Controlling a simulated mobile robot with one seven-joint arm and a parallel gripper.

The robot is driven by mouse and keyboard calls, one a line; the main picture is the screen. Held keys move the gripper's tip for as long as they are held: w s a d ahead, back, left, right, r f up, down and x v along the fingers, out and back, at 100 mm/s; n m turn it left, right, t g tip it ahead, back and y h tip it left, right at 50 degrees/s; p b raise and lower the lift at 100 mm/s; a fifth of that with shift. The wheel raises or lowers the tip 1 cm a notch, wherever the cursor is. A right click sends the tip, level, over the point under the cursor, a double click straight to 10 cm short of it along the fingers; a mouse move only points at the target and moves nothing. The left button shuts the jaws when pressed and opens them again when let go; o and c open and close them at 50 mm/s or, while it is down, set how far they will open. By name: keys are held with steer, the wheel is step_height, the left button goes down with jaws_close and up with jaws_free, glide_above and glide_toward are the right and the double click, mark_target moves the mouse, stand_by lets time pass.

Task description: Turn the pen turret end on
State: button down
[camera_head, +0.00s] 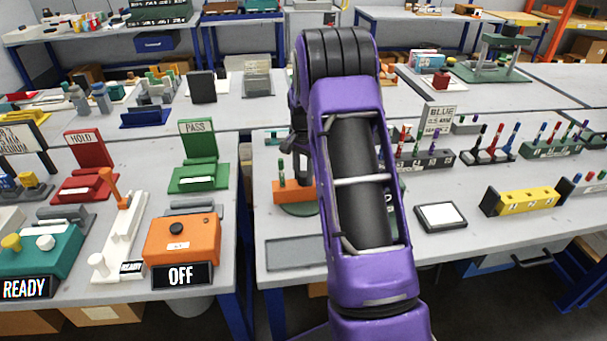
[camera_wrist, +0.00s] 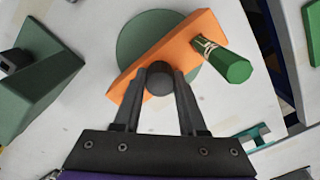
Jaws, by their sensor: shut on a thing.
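The pen turret is an orange bar (camera_wrist: 187,38) on a round dark green base (camera_wrist: 135,38). In the wrist view the bar runs diagonally from lower left to upper right. A green pen (camera_wrist: 230,65) stands at its upper right end, with a pale band at its root. A dark round knob (camera_wrist: 160,83) sits at the middle of the bar, and my gripper (camera_wrist: 160,76) is shut on it, one finger on each side. In the head view the orange bar (camera_head: 294,190) shows left of my purple arm, with the green pen (camera_head: 281,172) upright at its left; my arm hides its right part.
Right of my arm stand a dark pen rack (camera_head: 425,159), a white pad (camera_head: 441,216) and a yellow block (camera_head: 519,201). A grey tray (camera_head: 295,253) lies in front of the turret. An orange box with an OFF sign (camera_head: 181,276) is on the left table, across a gap.

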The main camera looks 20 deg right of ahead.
steer(key=shift+n, duration=0.6)
steer(key=shift+n+p, duration=0.3)
steer(key=shift+n, duration=1.4)
steer(key=shift+r+n, duration=0.1)
steer(key=shift+n, duration=2)
steer(key=shift+n+p, duration=0.5)
steer(key=shift+n, duration=3.5)
steer(key=shift+n+p, duration=0.3)
steer(key=shift+n, duration=0.3)
steer(key=shift+c, duration=2.3)
jaws_free()
